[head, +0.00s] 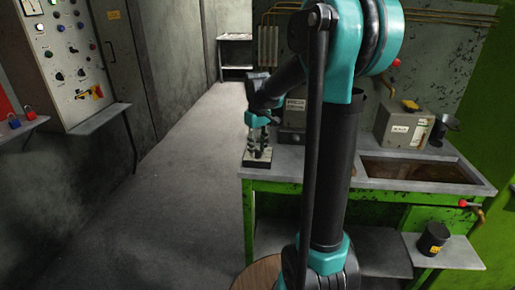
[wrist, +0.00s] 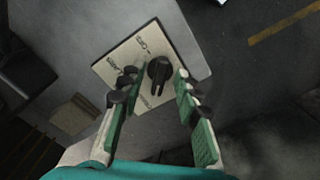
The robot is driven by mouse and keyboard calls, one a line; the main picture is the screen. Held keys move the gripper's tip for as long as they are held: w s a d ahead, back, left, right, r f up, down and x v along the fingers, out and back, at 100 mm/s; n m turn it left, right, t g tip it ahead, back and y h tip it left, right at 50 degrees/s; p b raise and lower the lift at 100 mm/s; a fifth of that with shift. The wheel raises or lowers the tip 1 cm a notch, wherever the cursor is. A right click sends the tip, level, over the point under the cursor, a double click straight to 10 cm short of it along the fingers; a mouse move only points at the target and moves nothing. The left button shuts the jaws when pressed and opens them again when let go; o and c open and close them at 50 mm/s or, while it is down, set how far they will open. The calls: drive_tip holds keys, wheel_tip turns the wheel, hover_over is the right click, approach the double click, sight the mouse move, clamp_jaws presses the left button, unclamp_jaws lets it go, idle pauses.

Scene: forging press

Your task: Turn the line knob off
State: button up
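The knob (wrist: 159,70) is black and sits on a square, pale, lettered plate (wrist: 115,60) in the wrist view. Its ridge points toward the bottom of that picture. The lettering is too small to read surely. In the head view the plate (head: 257,164) lies on the near left corner of the green bench; my gripper mostly hides the knob there. My gripper (wrist: 156,74) is open, with one green-padded finger on each side of the knob and a visible gap on both sides. It also shows in the head view (head: 258,146), pointing down over the plate.
The bench (head: 222,184) has a sunken basin (head: 420,171) and a grey box (head: 403,127) at right. A black can (head: 432,238) stands on a low shelf. A control panel (head: 68,60) is on the left wall. The floor left of the bench is clear.

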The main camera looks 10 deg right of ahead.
clamp_jaws()
